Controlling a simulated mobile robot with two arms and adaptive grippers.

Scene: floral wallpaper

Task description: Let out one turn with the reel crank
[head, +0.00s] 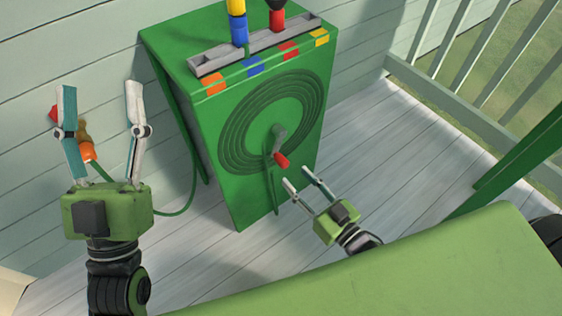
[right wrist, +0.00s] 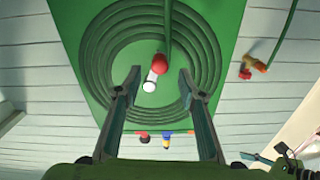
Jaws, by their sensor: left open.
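A green hose reel box (head: 232,200) stands against the wall, with a coiled green hose (head: 232,140) on its front. The grey crank (head: 279,137) sits at the coil's middle and ends in a red knob (head: 282,160), pointing down. My right gripper (head: 297,176) is open just in front of and below the knob. In the right wrist view the red knob (right wrist: 157,63) shows just beyond the fingertips, roughly centred between them, not gripped. My left gripper (head: 99,88) is open and empty at the left, in front of the wall.
A tray (head: 262,50) with colourful tools stands on the box. An orange hose nozzle (head: 87,151) is at the wall behind my left gripper, its hose running to the box. A railing (head: 460,100) stands at the right. The wooden deck (head: 400,150) right of the box is clear.

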